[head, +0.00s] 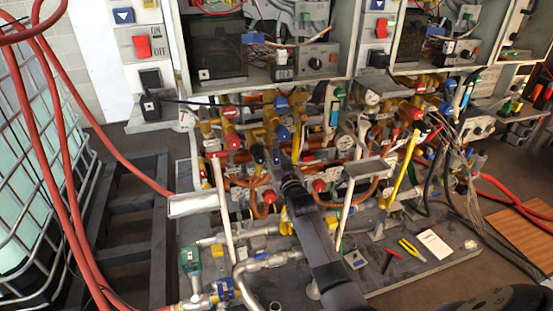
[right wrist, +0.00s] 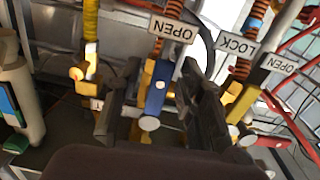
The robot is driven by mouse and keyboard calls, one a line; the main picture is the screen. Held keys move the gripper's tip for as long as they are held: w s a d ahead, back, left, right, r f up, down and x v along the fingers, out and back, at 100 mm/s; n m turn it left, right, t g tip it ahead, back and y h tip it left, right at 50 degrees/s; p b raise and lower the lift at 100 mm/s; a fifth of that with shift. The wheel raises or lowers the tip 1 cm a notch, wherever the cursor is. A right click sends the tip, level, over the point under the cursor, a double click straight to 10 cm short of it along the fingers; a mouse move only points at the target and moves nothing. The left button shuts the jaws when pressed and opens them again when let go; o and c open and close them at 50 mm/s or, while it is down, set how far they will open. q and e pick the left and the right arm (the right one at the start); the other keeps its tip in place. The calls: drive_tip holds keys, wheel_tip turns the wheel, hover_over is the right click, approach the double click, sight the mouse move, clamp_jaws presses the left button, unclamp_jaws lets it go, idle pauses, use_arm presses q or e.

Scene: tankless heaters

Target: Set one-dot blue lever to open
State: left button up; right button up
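A blue lever (right wrist: 157,88) with one pale dot stands upright in the right wrist view, below an OPEN label (right wrist: 172,28). It sits between the two dark fingers of my right gripper (right wrist: 160,100), which are apart with visible gaps on both sides. I cannot tell whether either finger touches it. In the head view my right gripper (head: 270,155) reaches the pipework under the left grey cabinet, close to blue parts (head: 282,132) on brass valves. The gripper partly hides what is there. My left gripper is not in view.
A yellow lever (right wrist: 243,103) stands right of the blue one, near LOCK (right wrist: 237,43) and OPEN (right wrist: 278,63) labels. A yellow part (right wrist: 91,40) is at left. Red hoses (head: 60,150) hang at left. Tools and a white card (head: 434,244) lie on the base plate.

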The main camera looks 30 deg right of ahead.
drive_tip(key=v, duration=1.2)
drive_tip(key=shift+f, duration=0.1)
drive_tip(key=s+a+f+n+g+y, duration=0.1)
drive_tip(key=s+a+f+g, duration=0.3)
drive_tip(key=f, duration=0.8)
drive_tip(key=s+a+f+n+g+y, duration=0.15)
drive_tip(key=s+f, duration=0.45)
drive_tip(key=f, duration=0.7)
drive_tip(key=s+a+f+g+y, duration=0.2)
drive_tip(key=s+a+f+g, duration=0.15)
drive_tip(key=f, duration=0.85)
drive_tip(key=s+a+f+g, duration=0.1)
drive_tip(key=s+f, duration=0.5)
drive_tip(key=s, duration=0.6)
drive_tip(key=s+a+f+n+g, duration=0.1)
drive_tip(key=s+f+g, duration=0.3)
drive_tip(key=s, duration=0.9)
drive_tip(key=s+a+f+n+g, duration=0.1)
drive_tip(key=s+f+g, duration=0.1)
drive_tip(key=s+f, duration=0.7)
drive_tip(key=s, duration=0.3)
drive_tip(key=shift+s, duration=0.35)
